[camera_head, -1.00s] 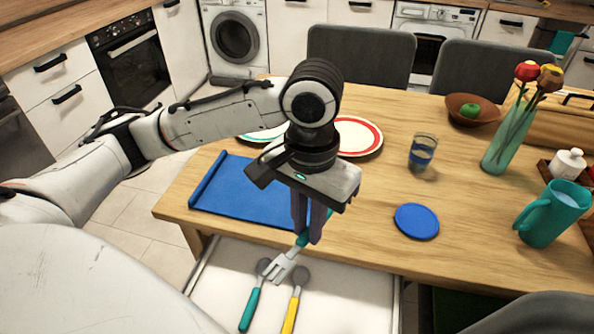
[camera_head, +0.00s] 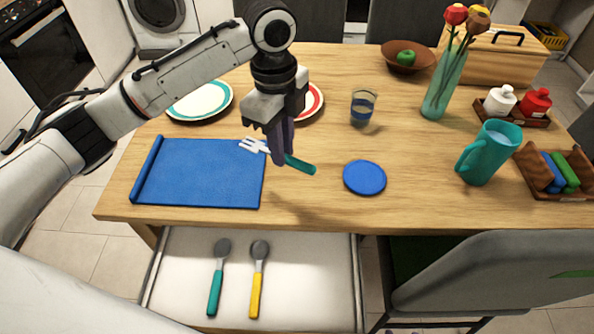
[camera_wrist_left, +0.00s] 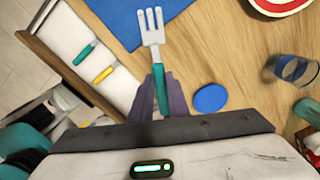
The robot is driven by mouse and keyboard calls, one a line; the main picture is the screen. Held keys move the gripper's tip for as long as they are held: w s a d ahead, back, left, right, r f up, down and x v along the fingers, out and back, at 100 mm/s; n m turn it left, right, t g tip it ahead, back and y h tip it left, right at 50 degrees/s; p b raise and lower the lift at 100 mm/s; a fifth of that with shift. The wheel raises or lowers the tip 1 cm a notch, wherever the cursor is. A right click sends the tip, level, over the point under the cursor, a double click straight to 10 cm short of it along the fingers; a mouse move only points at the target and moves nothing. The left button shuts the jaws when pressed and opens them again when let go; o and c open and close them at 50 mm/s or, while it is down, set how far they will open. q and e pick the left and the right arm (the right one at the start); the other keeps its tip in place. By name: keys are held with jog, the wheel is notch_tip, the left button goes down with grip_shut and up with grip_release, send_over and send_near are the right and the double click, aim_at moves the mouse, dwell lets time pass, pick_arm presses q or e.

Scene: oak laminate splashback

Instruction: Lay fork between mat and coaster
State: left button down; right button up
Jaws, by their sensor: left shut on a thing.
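A fork with white tines and a teal handle (camera_head: 300,165) is held by my left gripper (camera_head: 279,160), which is shut on it. In the head view the fork is above the table between the blue mat (camera_head: 205,172) and the round blue coaster (camera_head: 364,177), its tines pointing left over the mat's right edge. In the left wrist view the fork (camera_wrist_left: 153,35) points away from my gripper (camera_wrist_left: 160,85), with the mat (camera_wrist_left: 118,18) beyond it and the coaster (camera_wrist_left: 210,98) to its right. My right gripper is not in view.
The open drawer (camera_head: 310,285) below holds a teal spoon (camera_head: 217,275) and a yellow spoon (camera_head: 257,280). Two plates (camera_head: 200,101) lie behind the mat. A glass (camera_head: 362,107), a teal jug (camera_head: 488,152) and a vase (camera_head: 444,85) stand to the right. Table around the coaster is clear.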

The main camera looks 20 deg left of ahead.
aim_at(297, 179)
pick_arm(q)
jog(key=w+f+m, duration=0.1)
jog(key=f+m, duration=0.2)
jog(key=m, duration=0.1)
jog(key=w+d+f+m, duration=0.1)
jog(key=w+f+m, duration=0.1)
jog(key=f+m, duration=0.2)
jog(key=w+f+m, duration=0.2)
jog(key=f+m, duration=0.2)
jog(key=shift+d+f+p, duration=0.1)
jog(key=shift+d+p, duration=0.05)
jog(key=shift+p, duration=0.25)
jog(key=shift+f, duration=0.1)
jog(key=c, duration=2.1)
grip_release()
jog(key=shift+f, duration=0.1)
jog(key=o, duration=0.4)
notch_tip(297, 179, up, 12)
jog(key=shift+r, duration=0.2)
